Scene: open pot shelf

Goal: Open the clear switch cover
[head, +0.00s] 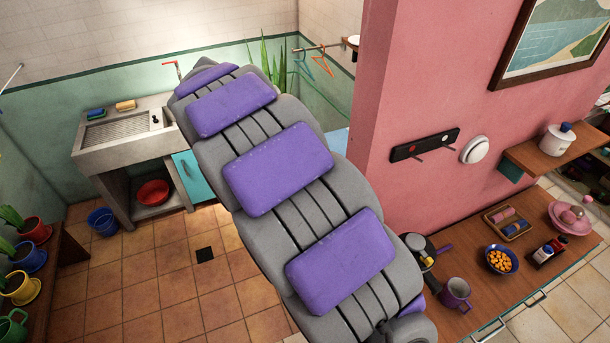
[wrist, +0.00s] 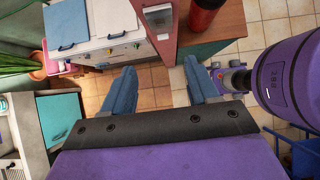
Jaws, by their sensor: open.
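I cannot make out a clear switch cover for certain in either view. A round white fixture (head: 475,149) is on the pink wall in the head view, but I cannot tell whether it has a clear cover. My gripper (wrist: 160,84) shows in the wrist view with its two blue-grey fingers wide apart. It is open, with nothing between the fingers but tiled floor and furniture farther off. In the head view my grey and purple arm fills the middle, and I cannot make out the gripper there.
A dark rail (head: 424,145) with pegs is beside the fixture. Below, a wooden counter (head: 465,322) holds a mug (head: 455,293) and a bowl (head: 501,259). A sink (head: 125,125) stands at left. The wrist view shows a white cabinet (wrist: 112,48) and a red canister (wrist: 207,15).

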